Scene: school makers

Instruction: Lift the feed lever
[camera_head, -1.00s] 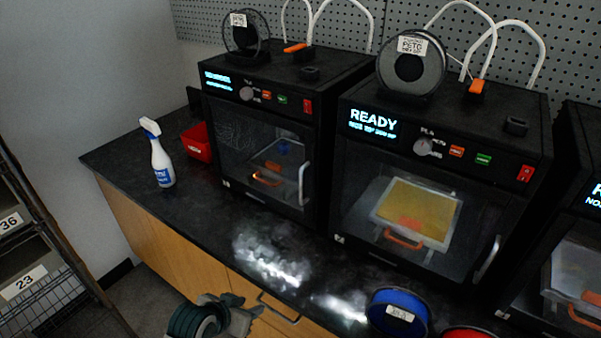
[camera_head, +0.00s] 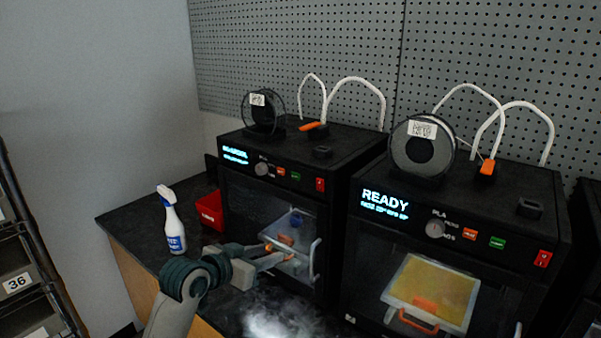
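Two orange feed levers show on top of the black printers. The lever of the left printer (camera_head: 313,126) lies low, slanting out to the left. The lever of the right printer (camera_head: 487,168) looks stubbier and more upright, with a thin filament running to it. My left gripper (camera_head: 279,258) is in front of the left printer's door, well below both levers and apart from them. Its two fingers look spread, with nothing seen between them. My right gripper is out of view.
Filament spools stand on the left printer (camera_head: 263,112) and the right printer (camera_head: 424,146). White tubes (camera_head: 356,84) arch behind them, before a pegboard (camera_head: 300,40). A spray bottle (camera_head: 174,230) and red bin (camera_head: 210,211) stand at left on the dark counter (camera_head: 130,222).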

